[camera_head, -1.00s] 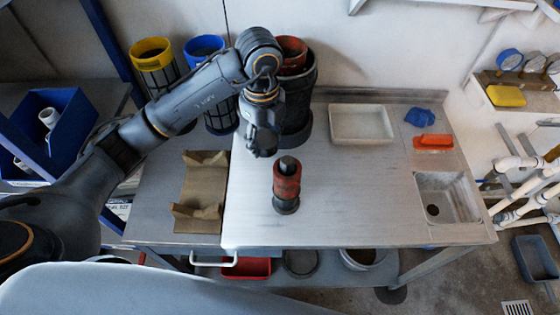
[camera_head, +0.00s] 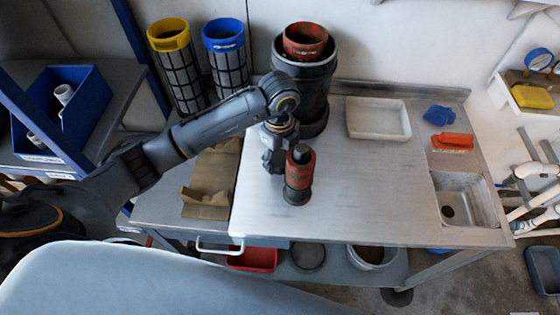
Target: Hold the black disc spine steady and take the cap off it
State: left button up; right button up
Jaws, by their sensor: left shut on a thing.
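The black disc spine (camera_head: 297,193) stands upright on the steel bench, its dark foot on the bench top. A red cap-like part (camera_head: 301,170) sits around its upper portion, with a dark knob showing on top. My left gripper (camera_head: 284,164) reaches down from behind and left and is shut on the spine assembly at about the height of the red part. The fingertips are partly hidden, so the exact contact is unclear. My right gripper is not in view.
The steel bench (camera_head: 370,190) is clear right of the spine up to the sink (camera_head: 463,198). A white tray (camera_head: 379,118), blue cloth (camera_head: 439,115) and orange item (camera_head: 452,141) lie behind. A large black cylinder (camera_head: 305,88) stands close behind my gripper. A brown cradle (camera_head: 208,190) is left.

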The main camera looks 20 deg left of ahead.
aim_at(279, 158)
pick_arm(q)
notch_tip(279, 158, down, 2)
jog(key=shift+s+f, duration=0.1)
jog(key=shift+f, duration=0.1)
jog(key=shift+f, duration=0.1)
jog(key=shift+f, duration=0.15)
jog(key=o, duration=1.3)
jog(key=shift+r, duration=0.25)
notch_tip(279, 158, up, 12)
jog(key=shift+b, duration=0.4)
